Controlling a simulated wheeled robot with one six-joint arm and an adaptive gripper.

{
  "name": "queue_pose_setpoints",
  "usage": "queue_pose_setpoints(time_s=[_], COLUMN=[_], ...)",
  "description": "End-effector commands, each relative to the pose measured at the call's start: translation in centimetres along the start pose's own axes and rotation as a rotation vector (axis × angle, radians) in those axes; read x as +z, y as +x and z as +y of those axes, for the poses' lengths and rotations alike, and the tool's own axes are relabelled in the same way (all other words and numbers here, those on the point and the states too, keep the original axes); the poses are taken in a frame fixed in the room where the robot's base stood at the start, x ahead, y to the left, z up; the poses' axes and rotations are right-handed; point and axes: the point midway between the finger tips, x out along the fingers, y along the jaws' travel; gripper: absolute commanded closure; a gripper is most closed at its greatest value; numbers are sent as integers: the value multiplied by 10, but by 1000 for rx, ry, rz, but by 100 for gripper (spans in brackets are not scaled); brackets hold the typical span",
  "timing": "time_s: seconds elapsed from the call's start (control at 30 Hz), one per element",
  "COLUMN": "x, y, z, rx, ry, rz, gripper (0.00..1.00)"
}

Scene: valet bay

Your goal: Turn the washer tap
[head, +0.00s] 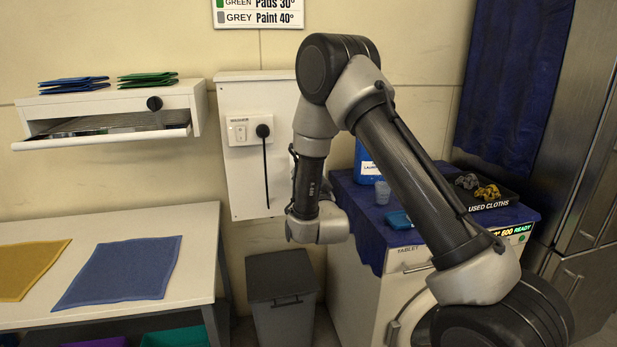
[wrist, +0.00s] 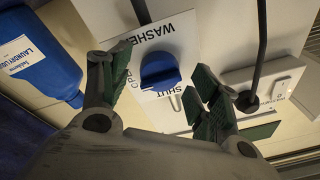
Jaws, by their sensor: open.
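The washer tap is a blue knob (wrist: 160,72) on a white plate (wrist: 190,42) lettered WASHER, OPEN and SHUT, in the wrist view. My gripper (wrist: 155,84) is open, with one green-padded finger on each side of the knob in the picture. A gap shows between the knob and each finger. I cannot tell whether the fingertips reach past the knob's face. In the head view my arm hides the tap and most of my gripper.
A blue laundry bottle (wrist: 38,62) stands close by the left finger in the wrist view. A wall socket (head: 241,130) with a black plug and hanging cord is left of my arm. A grey bin (head: 282,290) stands below. A box of used cloths (head: 492,204) sits at right.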

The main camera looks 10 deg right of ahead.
Motion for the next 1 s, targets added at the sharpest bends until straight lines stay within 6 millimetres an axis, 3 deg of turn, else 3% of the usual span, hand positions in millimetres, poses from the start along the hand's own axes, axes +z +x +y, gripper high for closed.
queue_pose_setpoints(time_s=[0.17, 0.6, 0.8, 1.0], x=[1, 2, 0, 0], y=[-16, -105, -120, -120], z=[0, 0, 0, 0], rx=[1, 1, 0, 0], ry=[-1, -1, -1, 0], rz=[-3, -4, -1, 0], gripper=[38, 38, 38, 38])
